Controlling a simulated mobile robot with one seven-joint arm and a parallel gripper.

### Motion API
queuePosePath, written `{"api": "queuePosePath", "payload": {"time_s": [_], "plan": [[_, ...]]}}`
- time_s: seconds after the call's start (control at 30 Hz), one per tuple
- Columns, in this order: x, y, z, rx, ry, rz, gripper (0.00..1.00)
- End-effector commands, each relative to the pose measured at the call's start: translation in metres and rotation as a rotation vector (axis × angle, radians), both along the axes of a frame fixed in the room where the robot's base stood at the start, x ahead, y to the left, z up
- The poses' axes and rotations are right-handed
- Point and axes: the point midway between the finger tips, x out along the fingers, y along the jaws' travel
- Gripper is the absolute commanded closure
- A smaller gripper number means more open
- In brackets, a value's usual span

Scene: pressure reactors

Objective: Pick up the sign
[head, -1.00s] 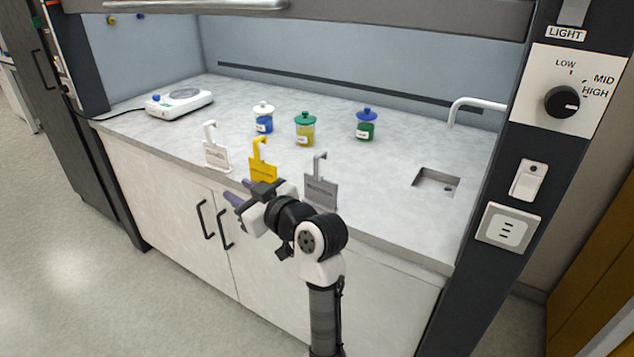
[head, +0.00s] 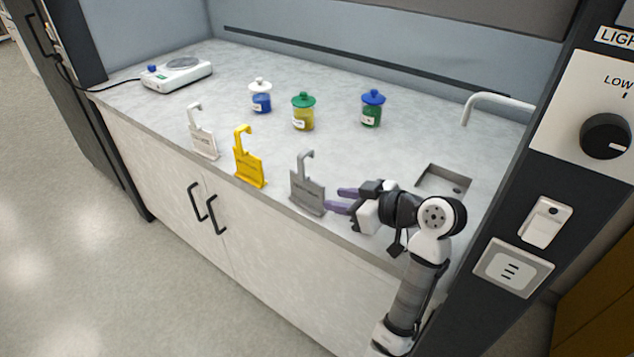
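Three hooked signs stand along the front of the counter in the head view. A white sign (head: 203,144) is at the left, a yellow sign (head: 249,171) in the middle and a grey sign (head: 307,196) at the right. Each has a flat plate with a hook on top; the print is too small to read. My gripper (head: 340,199) is just right of the grey sign, with its purple fingers apart and pointing left toward it. Nothing shows between the fingers. I cannot tell whether a fingertip touches the grey sign.
Three lidded jars stand behind the signs: blue with a white lid (head: 260,101), yellow with a green lid (head: 303,117), green with a blue lid (head: 371,112). A white scale (head: 177,76) sits back left. A sink (head: 443,183) and tap (head: 497,102) are at right, beside the control post (head: 567,150).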

Motion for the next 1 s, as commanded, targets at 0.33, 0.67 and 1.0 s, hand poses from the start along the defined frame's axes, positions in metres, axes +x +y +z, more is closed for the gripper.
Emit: {"api": "queuePosePath", "payload": {"time_s": [0.33,0.67,1.0], "plan": [[0.02,0.026,-0.009,0.001,0.003,0.003,0.67],[0.044,0.054,-0.025,0.0,0.002,0.001,0.67],[0.045,0.054,-0.026,0.0,0.0,0.0,0.82]]}}
